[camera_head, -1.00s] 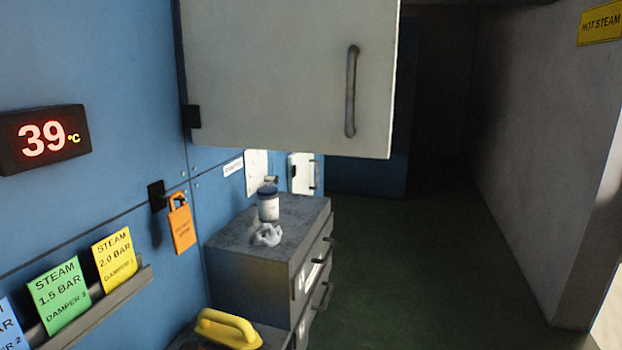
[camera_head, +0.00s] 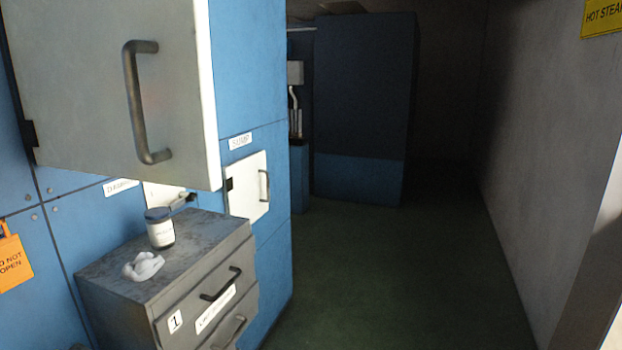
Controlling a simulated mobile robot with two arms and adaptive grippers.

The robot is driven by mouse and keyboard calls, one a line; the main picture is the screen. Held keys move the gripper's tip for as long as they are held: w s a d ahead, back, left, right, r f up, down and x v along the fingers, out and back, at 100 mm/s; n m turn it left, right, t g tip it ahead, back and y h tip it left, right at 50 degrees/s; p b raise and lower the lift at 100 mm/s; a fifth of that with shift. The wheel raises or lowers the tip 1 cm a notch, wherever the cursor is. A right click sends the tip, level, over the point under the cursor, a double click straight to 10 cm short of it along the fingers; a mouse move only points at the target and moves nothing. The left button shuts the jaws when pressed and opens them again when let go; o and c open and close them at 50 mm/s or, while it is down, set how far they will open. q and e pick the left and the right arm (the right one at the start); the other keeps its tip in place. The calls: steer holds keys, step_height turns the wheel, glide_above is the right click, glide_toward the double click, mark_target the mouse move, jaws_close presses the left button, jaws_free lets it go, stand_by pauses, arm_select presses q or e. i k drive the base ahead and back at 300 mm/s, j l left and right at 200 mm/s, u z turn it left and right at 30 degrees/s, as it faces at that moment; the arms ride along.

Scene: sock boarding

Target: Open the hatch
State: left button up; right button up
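A large white hatch door (camera_head: 110,85) with a grey bar handle (camera_head: 145,102) fills the upper left. It stands out from the blue wall on a dark hinge at its left. A smaller white hatch (camera_head: 246,187), with a dark latch or hinge on its left and a grey handle (camera_head: 264,186), sits in the blue wall under a label reading "SUMP" (camera_head: 240,141). It looks shut. I cannot tell which of the two is the task's hatch. Neither of my grippers is in view.
A grey drawer cabinet (camera_head: 215,262) stands below, its handles facing the aisle. A lidded jar (camera_head: 161,232) and a crumpled white cloth (camera_head: 143,266) lie on top. An orange tag (camera_head: 12,262) hangs at left. The green floor (camera_head: 400,270) is clear to the right wall.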

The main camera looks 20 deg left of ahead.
mark_target(246, 180)
steer(key=i+l+u, duration=0.15)
steer(key=i, duration=0.4)
steer(key=i+l+u, duration=0.2)
steer(key=i, duration=0.35)
